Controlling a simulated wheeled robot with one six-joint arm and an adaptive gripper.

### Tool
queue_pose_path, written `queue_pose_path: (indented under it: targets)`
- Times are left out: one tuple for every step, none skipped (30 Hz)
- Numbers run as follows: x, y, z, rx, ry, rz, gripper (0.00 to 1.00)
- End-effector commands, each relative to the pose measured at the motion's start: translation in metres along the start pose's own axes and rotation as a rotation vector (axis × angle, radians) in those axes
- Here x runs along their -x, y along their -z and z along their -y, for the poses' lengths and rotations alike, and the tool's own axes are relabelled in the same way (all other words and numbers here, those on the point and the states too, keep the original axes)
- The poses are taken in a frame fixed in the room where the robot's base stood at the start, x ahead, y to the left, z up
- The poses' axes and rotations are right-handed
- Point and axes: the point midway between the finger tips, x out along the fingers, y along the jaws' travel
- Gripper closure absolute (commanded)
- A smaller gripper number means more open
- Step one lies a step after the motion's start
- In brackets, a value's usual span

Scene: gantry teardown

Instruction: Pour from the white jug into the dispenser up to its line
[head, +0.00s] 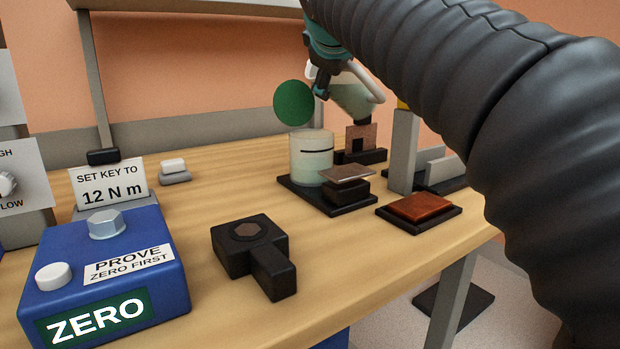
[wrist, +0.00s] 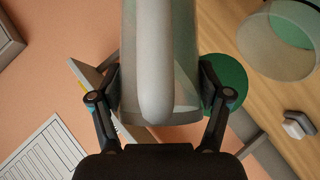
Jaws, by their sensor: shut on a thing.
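The pale, translucent white jug (head: 352,98) is held in the air, tilted, behind and to the upper right of the dispenser in the head view. My gripper (head: 322,82) is shut on it. In the wrist view the jug (wrist: 158,60) fills the middle between my gripper's fingers (wrist: 158,100). The dispenser (head: 312,168) is a clear, pale upright cylinder with a short black line near its top, on a dark base. It also shows at the upper right of the wrist view (wrist: 262,50). No stream is visible, and I cannot make out the level inside.
A green disc (head: 295,103) stands above the dispenser. A dark block with a flat plate (head: 347,173) is in front of it. A red-brown pad (head: 418,207), grey upright (head: 403,150), black fixture (head: 250,247) and blue ZERO box (head: 105,265) share the bench.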

Motion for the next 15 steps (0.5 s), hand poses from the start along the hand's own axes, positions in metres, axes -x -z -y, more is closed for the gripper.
queue_pose_path:
  targets:
    - [0.001, 0.0005, -0.0013, 0.0, -0.002, -0.002, 0.93]
    - [0.001, 0.0005, -0.0013, 0.0, -0.002, -0.002, 0.93]
    - [0.001, 0.0005, -0.0013, -0.001, -0.002, -0.002, 0.93]
    - [0.001, 0.0005, -0.0013, -0.001, -0.002, -0.002, 0.93]
    - [0.001, 0.0005, -0.0013, -0.001, -0.002, -0.002, 0.93]
    - [0.0009, 0.0004, -0.0011, 0.0, -0.002, -0.002, 0.93]
    - [0.0008, 0.0003, -0.0008, 0.001, -0.003, -0.002, 0.93]
    - [0.0006, 0.0002, -0.0005, 0.002, -0.004, -0.002, 0.93]
    - [0.0004, -0.0001, 0.0002, 0.005, -0.007, -0.002, 0.93]
    - [0.0001, -0.0002, 0.0008, 0.008, -0.01, -0.002, 0.93]
    - [-0.0001, -0.0004, 0.0013, 0.012, -0.013, -0.002, 0.93]
    - [-0.0004, -0.0006, 0.002, 0.017, -0.018, -0.002, 0.93]
    - [-0.0005, -0.0008, 0.0023, 0.022, -0.023, -0.002, 0.93]
    - [-0.0007, -0.0009, 0.0025, 0.026, -0.027, -0.002, 0.93]
    - [-0.0007, -0.0009, 0.0026, 0.03, -0.032, -0.003, 0.93]
